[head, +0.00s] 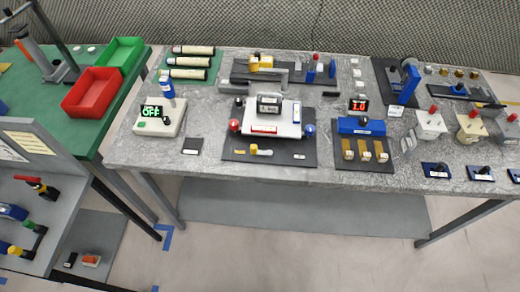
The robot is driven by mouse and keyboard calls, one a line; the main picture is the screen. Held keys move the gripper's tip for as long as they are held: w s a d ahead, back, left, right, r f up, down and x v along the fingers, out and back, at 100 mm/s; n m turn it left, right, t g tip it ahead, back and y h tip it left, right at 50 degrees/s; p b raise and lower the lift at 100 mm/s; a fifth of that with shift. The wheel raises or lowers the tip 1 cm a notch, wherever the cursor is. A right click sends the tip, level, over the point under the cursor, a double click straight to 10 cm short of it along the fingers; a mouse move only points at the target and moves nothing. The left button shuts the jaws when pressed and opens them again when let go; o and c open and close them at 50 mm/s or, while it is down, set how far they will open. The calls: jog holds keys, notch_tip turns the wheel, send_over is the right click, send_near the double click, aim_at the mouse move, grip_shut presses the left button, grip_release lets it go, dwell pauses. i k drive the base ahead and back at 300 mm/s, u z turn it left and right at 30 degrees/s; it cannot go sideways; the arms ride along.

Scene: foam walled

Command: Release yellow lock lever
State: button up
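A small yellow lever-like part (254,149) with a pale bar beside it lies at the front of a dark base plate (235,159) in the middle of the grey table. Just behind it stands a white fixture (284,121) with a red knob (234,125) at its left and a blue knob (309,128) at its right. Another yellow part (261,62) sits on a dark fixture farther back. A yellow-ended handle (15,249) shows on the grey panel at the lower left. I cannot tell from labels which one is the lock lever. My gripper is not in view.
A white box with a green display (158,121) stands left of the fixture. A blue block (362,126) with several tan pieces stands right. Red (92,93) and green (119,58) bins are on the green table. Floor before the grey table is clear.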

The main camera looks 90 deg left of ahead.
aim_at(255, 151)
jog(key=u, duration=0.45)
jog(key=i, duration=0.1)
jog(key=u, duration=3.8)
